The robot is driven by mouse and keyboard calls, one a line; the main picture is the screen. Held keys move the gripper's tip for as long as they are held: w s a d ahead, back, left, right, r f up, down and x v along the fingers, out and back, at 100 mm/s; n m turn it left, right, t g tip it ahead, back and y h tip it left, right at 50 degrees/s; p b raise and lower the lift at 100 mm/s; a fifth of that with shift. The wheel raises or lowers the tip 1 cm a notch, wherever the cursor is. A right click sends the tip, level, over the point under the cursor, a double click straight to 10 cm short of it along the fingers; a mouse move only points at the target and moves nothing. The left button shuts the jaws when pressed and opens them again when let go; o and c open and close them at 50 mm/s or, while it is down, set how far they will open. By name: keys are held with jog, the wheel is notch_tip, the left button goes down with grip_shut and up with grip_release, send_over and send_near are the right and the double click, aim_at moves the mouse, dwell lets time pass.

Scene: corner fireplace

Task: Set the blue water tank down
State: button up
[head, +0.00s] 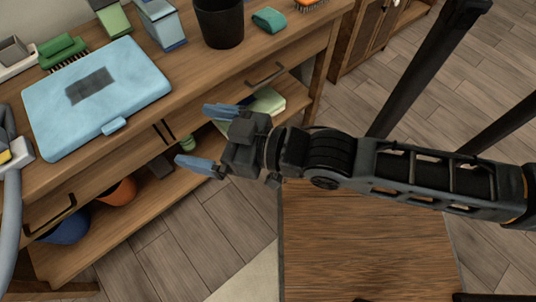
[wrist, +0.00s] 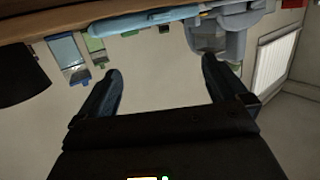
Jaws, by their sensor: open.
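The light blue, flat, box-like piece with a dark rectangle on top, which I take for the blue water tank (head: 125,97), lies flat on the wooden table (head: 262,55) at the left of the head view. A small latch or tab sticks out at its near edge. In the wrist view a thin blue edge at the top, probably the same tank (wrist: 160,17), shows beyond the fingers. My gripper (head: 207,138) is open, with its blue fingers spread and nothing between them. It is apart from the tank, to its right and in front of the table edge. It also shows in the wrist view (wrist: 162,80).
A black bin (head: 219,24), a teal sponge (head: 269,20), a green brush (head: 62,49) and upright green and blue containers stand along the table's back. A grey hose (head: 12,215) is at the left edge. The lower shelf holds an orange pot (head: 118,191) and a blue one (head: 70,229).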

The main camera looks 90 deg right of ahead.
jog(key=s+a+r+n+y, duration=0.2)
jog(key=s+a, duration=0.4)
jog(key=s, duration=0.4)
jog(key=n+y, duration=0.1)
jog(key=y, duration=0.1)
jog(key=shift+s+a+r+g+y, duration=0.15)
jog(key=shift+s+g+y, duration=0.1)
jog(key=shift+g+y, duration=0.05)
